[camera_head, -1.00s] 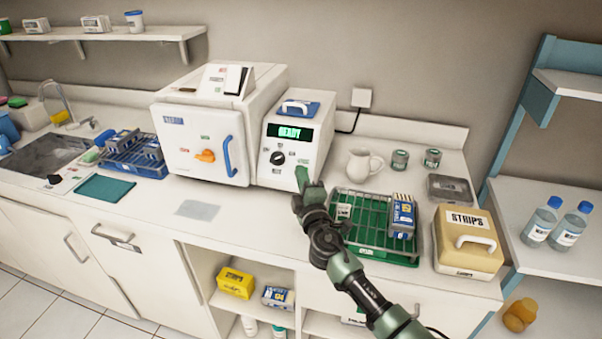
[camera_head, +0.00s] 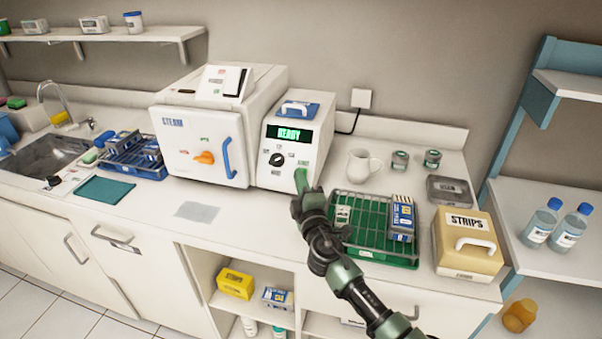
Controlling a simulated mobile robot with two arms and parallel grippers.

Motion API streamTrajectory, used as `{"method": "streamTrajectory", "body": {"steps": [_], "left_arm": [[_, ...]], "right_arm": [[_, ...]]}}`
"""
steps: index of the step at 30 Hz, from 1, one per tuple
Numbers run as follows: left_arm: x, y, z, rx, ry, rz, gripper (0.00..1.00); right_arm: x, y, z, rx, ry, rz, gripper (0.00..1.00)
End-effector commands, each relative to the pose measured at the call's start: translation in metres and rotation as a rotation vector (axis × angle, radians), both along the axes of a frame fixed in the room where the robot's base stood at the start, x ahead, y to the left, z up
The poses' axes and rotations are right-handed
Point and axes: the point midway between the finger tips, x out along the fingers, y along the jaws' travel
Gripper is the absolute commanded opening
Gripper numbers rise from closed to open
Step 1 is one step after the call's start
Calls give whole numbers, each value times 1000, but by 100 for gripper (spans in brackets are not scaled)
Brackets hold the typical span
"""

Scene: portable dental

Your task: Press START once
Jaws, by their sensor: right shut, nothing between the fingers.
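The white sterilizer's control unit (camera_head: 292,160) stands on the counter. Its dark display (camera_head: 290,134) reads READY in green, and a black knob (camera_head: 277,159) sits below it. My right gripper (camera_head: 301,178) is shut and empty, its green fingertips at the lower right of the control panel. The fingertips hide that part of the panel, so the START button cannot be made out. Whether the tips touch the panel I cannot tell. The steam chamber (camera_head: 200,145) beside it has a closed door with a blue handle and an orange latch. My left gripper is not in view.
A green wire rack (camera_head: 368,240) with blue-and-white packs stands just right of my right arm. A STRIPS box (camera_head: 466,255), a white mug (camera_head: 363,166) and small tins are further right.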

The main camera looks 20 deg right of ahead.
Motion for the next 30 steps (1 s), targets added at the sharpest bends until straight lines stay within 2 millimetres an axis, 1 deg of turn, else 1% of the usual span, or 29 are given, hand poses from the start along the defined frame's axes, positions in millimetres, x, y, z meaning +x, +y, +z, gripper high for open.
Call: {"method": "streamTrajectory", "body": {"steps": [1, 5, 8, 19, 24, 30], "left_arm": [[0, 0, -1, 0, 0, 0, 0], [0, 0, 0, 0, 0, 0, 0], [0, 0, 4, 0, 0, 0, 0], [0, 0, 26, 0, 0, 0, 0], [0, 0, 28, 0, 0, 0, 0], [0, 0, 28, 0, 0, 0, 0]], "right_arm": [[-1, 1, -6, 7, 8, 1, 0], [-1, 1, -5, 6, 8, 1, 0], [-5, 4, -1, 7, 7, 2, 0], [-30, 21, 23, 3, 0, 2, 0], [-36, 25, 26, 1, 0, 1, 0], [-36, 25, 26, 0, -1, 1, 0]]}}
